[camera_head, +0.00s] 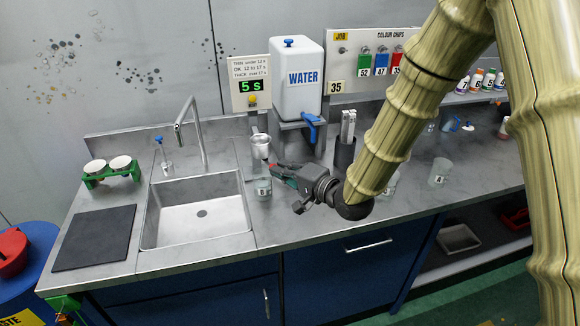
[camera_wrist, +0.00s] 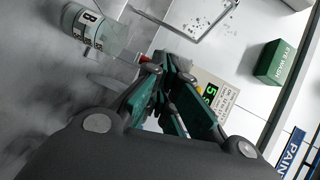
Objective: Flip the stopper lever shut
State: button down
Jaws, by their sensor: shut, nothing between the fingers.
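A metal flow cup (camera_head: 260,143) stands on a holder beside the sink, above a clear jar (camera_head: 263,188). The jar, marked B, also shows in the wrist view (camera_wrist: 84,27). My gripper (camera_head: 273,168) is at the cup's lower right, with its fingers shut and empty. In the wrist view its teal fingers (camera_wrist: 172,72) come together near a small red part (camera_wrist: 145,58), which may be the stopper lever. The fingers largely hide that part, so I cannot tell its position or whether I touch it.
A timer panel (camera_head: 250,87) behind the cup reads 5 s. A water tank (camera_head: 297,85) with a blue tap (camera_head: 312,127) stands to its right. A dark container of metal tools (camera_head: 345,152) is behind my arm. The sink (camera_head: 200,212) lies left.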

jog(key=shift+s+a, duration=0.1)
jog(key=shift+a, duration=0.15)
jog(key=shift+d, duration=0.1)
jog(key=b+v, duration=0.1)
jog(key=v, duration=1.2)
jog(key=shift+r, duration=0.2)
dwell(0.4)
